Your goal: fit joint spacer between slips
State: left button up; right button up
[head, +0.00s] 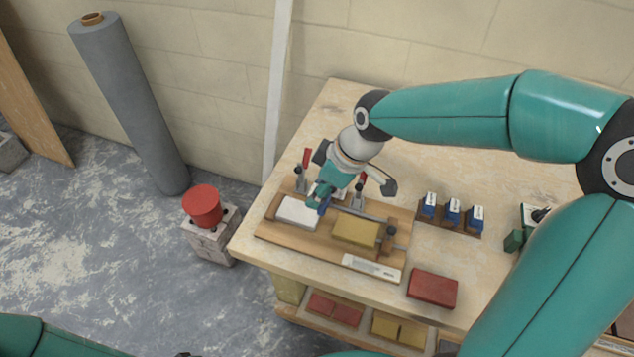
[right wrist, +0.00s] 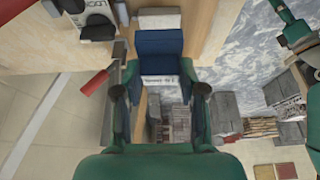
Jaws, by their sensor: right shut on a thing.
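A wooden jig board (head: 285,232) lies on the table. A white slip (head: 297,212) lies on its left part and a yellow slip (head: 357,230) on its right part, with a gap between them. My right gripper (head: 323,196) is over the board at the gap, pointing down. It is shut on a blue joint spacer (head: 324,208), which also shows between the fingers in the right wrist view (right wrist: 160,45) with a white label. The spacer is by the white slip's right end; whether it touches a slip or the board I cannot tell. My left gripper is out of view.
Red-handled clamps (head: 302,172) stand behind the slips. A rack (head: 448,228) of blue labelled spacers and a red slip (head: 432,288) are to the right. A white label strip (head: 371,268) is at the board's front. More slips lie on a shelf below (head: 335,309).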

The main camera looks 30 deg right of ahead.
aim_at(325, 201)
notch_tip(325, 201, down, 4)
jog(key=shift+r+b, duration=0.25)
jog(key=shift+b, duration=0.85)
jog(key=shift+f+b, duration=1.05)
jog(key=shift+f, duration=0.15)
jog(key=o, duration=1.5)
jog(key=shift+o, duration=0.2)
jog(key=shift+r, duration=0.15)
